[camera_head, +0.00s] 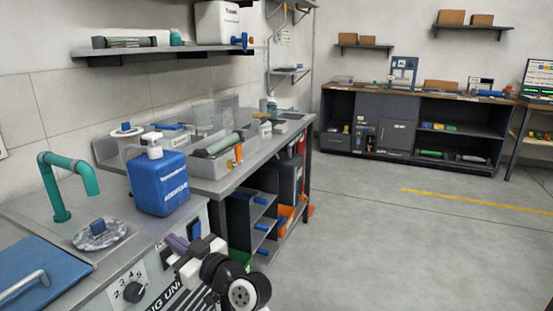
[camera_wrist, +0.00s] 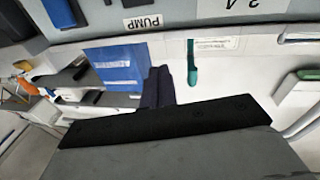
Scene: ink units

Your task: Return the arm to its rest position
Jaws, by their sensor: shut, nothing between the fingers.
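My arm reaches up from the bottom middle of the head view, in front of the counter's front panel. My gripper (camera_head: 178,243) is shut and empty, with its purple fingertips pointing up and left beside the counter. In the wrist view my gripper (camera_wrist: 158,86) shows dark fingers pressed together with nothing between them. The rest of my arm is mostly outside the head view.
The counter (camera_head: 120,255) holds a blue container (camera_head: 160,183), a green bent pipe (camera_head: 68,185) and a dial (camera_head: 133,291). Behind it stands a grey workbench (camera_head: 228,180) with open shelves below. The floor (camera_head: 375,240) to the right is clear.

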